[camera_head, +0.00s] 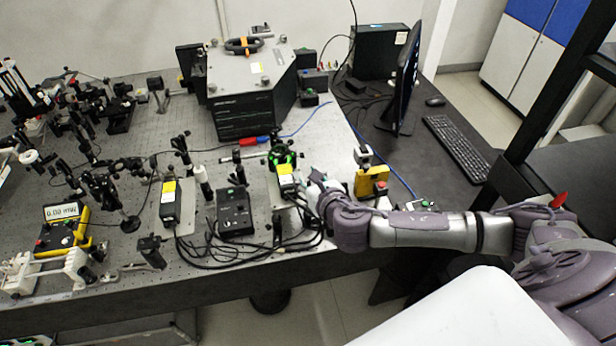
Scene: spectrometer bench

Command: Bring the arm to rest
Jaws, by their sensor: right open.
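My right arm reaches in from the right, low across the front right corner of the optical bench (130,285). My right gripper (306,182) is at its left end, open, just right of a small yellow-and-black device (287,176). The fingers are small and partly hidden by the wrist; I cannot tell whether they touch that device. A mount with a green glow (282,156) stands just behind. My left gripper is not in view.
A yellow post-mounted unit (370,182) stands close behind my right wrist. Black boxes (236,212) and looped cables lie to the left. The large spectrometer (252,90), a monitor (404,80) and a keyboard (457,146) are farther back. A dark frame post stands at right.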

